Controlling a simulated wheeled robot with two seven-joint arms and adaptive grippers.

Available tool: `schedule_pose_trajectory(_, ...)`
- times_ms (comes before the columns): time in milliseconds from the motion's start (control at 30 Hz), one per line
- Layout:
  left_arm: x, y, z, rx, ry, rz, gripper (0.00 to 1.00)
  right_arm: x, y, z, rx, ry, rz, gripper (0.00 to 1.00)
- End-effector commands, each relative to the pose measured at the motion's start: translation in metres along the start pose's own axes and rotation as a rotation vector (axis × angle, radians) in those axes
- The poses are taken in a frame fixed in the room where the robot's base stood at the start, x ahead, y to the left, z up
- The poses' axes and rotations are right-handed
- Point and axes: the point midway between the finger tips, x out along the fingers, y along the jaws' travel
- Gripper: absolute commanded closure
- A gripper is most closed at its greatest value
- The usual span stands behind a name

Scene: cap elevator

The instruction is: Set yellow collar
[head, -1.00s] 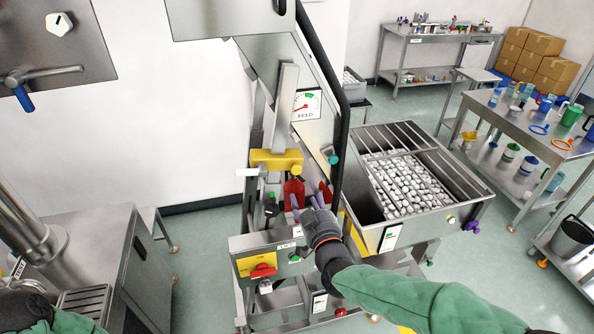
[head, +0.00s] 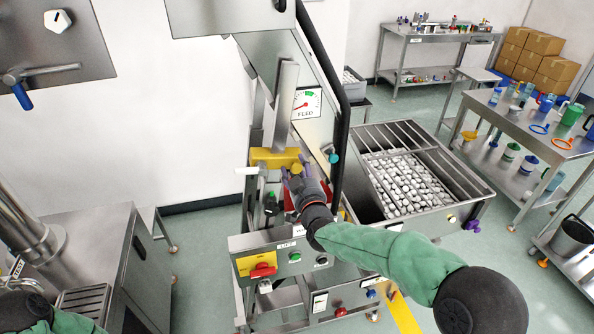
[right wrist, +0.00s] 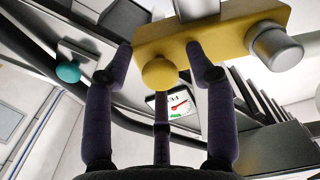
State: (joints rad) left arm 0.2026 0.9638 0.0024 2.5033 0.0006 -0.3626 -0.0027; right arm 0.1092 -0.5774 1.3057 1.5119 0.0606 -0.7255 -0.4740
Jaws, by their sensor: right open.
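The yellow collar (head: 270,157) is a block across the inclined metal elevator chute, below the FEED gauge. It has a round yellow knob, which shows in the right wrist view (right wrist: 160,74), and a grey cylindrical knob (right wrist: 275,47) near one end. My right gripper (head: 291,172) is at the collar's right part, in front of the yellow knob. In the right wrist view its fingers are spread, with the knob between the fingertips; I cannot tell whether they touch. My left sleeve shows at the bottom left, but its gripper is out of view.
The FEED gauge (head: 307,103) and a teal knob (head: 333,158) are close by. A control box with a red switch (head: 263,271) stands below. A hopper of white caps (head: 408,184) is to the right. A steel cabinet (head: 95,262) stands left; open floor lies between.

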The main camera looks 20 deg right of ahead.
Motion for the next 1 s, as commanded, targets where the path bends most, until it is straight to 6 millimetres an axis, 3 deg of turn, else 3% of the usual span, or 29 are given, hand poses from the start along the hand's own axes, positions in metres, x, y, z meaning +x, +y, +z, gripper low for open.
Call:
schedule_pose_trajectory(333,0.000,0.000,0.000,0.000,0.000,0.000,1.00,0.003,0.000,0.000,0.000,-0.001,0.000,0.44)
schedule_pose_trajectory(533,0.000,0.000,0.000,0.000,0.000,0.000,1.00,0.003,0.000,0.000,0.000,-0.001,0.000,1.00)
schedule_pose_trajectory(767,0.002,-0.001,0.000,0.000,0.000,0.000,1.00,0.003,0.000,0.002,0.000,0.000,0.000,1.00)
schedule_pose_trajectory(1000,0.019,-0.007,-0.001,0.000,0.000,0.000,1.00,0.003,-0.005,0.022,0.000,-0.002,-0.001,1.00)
